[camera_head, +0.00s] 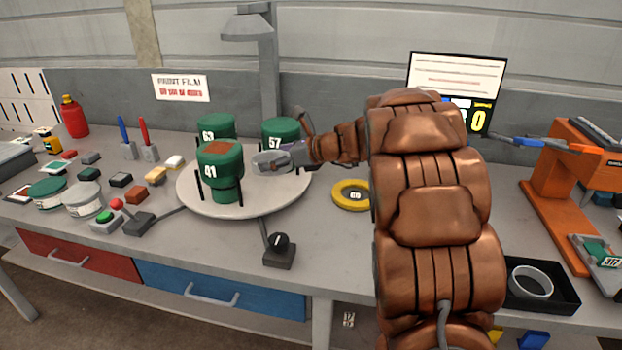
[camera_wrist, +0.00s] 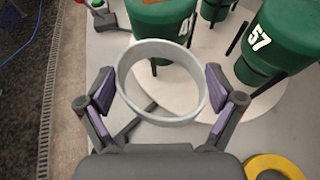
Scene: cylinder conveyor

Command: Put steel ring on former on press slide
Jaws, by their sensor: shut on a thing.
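My gripper (camera_head: 272,161) is shut on a pale grey steel ring (camera_wrist: 124,88), which sits between the two purple-padded fingers (camera_wrist: 163,92) in the wrist view. The ring is held up above the white turntable (camera_head: 290,192), just right of the green drum marked 41 (camera_head: 219,163). An orange press (camera_head: 558,178) stands at the right end of the bench. At its foot is a slide with a green piece marked 317 (camera_head: 601,250). I cannot clearly make out the former there.
Green drums marked 63 (camera_head: 216,124) and 57 (camera_head: 281,129) also stand on the turntable. A yellow ring (camera_head: 351,205) lies on the bench. A black tray (camera_head: 563,291) holds another pale ring (camera_head: 518,282). My arm hides the bench's right-centre.

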